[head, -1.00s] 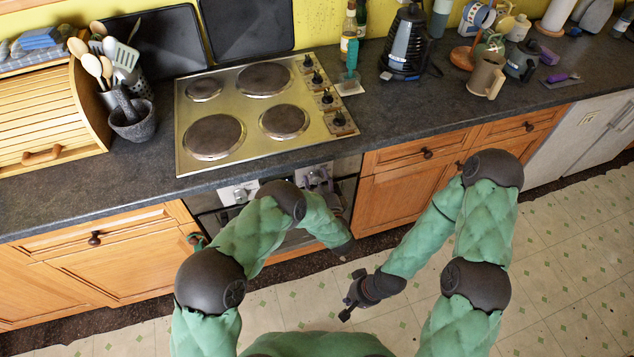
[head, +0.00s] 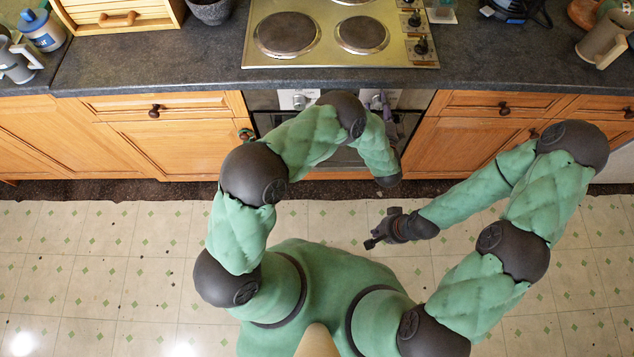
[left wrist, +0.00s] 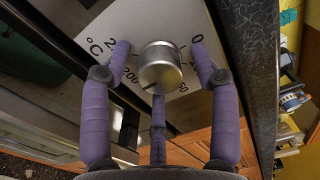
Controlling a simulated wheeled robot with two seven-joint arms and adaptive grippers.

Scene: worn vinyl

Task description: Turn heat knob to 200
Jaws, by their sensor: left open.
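The heat knob (left wrist: 161,68) is a silver cylinder on a pale panel in the left wrist view. A dark mark shows at its lower left edge. Around it are printed °C, 200, 50 and 0, some partly hidden. My left gripper (head: 384,103) is at the right part of the oven's front panel. Its purple fingers are open, one on each side of the knob and a third below; whether they touch it I cannot tell. In the head view the knob is largely hidden by the gripper. My right gripper (head: 372,242) is low over the floor, its finger opening unclear.
Another knob (head: 300,100) is on the left of the oven panel. The hob (head: 395,56) and dark counter (head: 160,68) are above. Wooden cupboards (head: 180,145) flank the oven. The tiled floor (head: 110,250) is clear around me.

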